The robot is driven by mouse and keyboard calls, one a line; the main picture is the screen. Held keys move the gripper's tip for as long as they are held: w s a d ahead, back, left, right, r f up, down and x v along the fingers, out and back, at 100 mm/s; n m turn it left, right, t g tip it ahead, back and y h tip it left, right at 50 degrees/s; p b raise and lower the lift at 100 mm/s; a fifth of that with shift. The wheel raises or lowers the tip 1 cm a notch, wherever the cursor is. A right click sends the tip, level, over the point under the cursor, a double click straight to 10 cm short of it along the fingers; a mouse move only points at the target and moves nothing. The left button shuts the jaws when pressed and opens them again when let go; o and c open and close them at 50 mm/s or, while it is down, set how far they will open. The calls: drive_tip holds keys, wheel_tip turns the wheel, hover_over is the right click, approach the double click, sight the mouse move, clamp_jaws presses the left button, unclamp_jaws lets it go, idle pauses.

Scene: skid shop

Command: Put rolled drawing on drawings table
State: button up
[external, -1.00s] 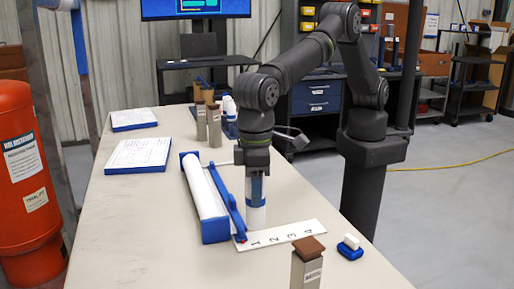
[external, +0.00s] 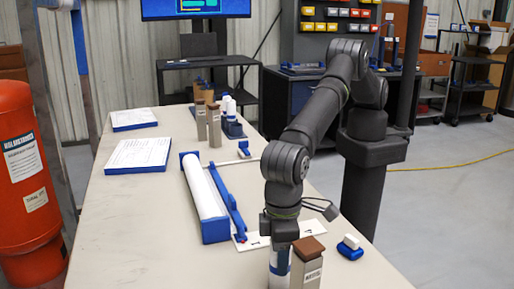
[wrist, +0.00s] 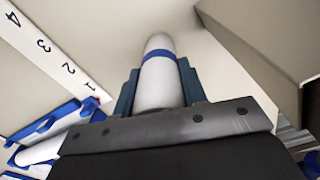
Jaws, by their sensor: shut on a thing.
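My gripper (external: 279,246) is at the near end of the pale bench, pointing down. It is shut on the rolled drawing (wrist: 160,80), a white roll with a blue band, held between blue jaws in the wrist view. In the external view the rolled drawing (external: 279,268) hangs upright below my gripper, just left of a brown-capped post (external: 308,268); its lower end is cut off by the frame. I cannot tell which surface is the drawings table; the pale bench (external: 130,235) bears flat drawings (external: 139,153).
A blue holder with a long white roll (external: 205,190) lies mid-bench. A numbered white strip (wrist: 52,48) lies beside it. A blue-and-white block (external: 350,247) sits near the right edge. Posts and small bottles stand farther back. The bench's left front is clear.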

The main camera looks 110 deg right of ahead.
drive_tip(key=shift+f, duration=0.15)
drive_tip(key=o, duration=1)
drive_tip(key=shift+o, duration=0.5)
wheel_tip(320, 180, up, 12)
drive_tip(key=shift+r, duration=0.2)
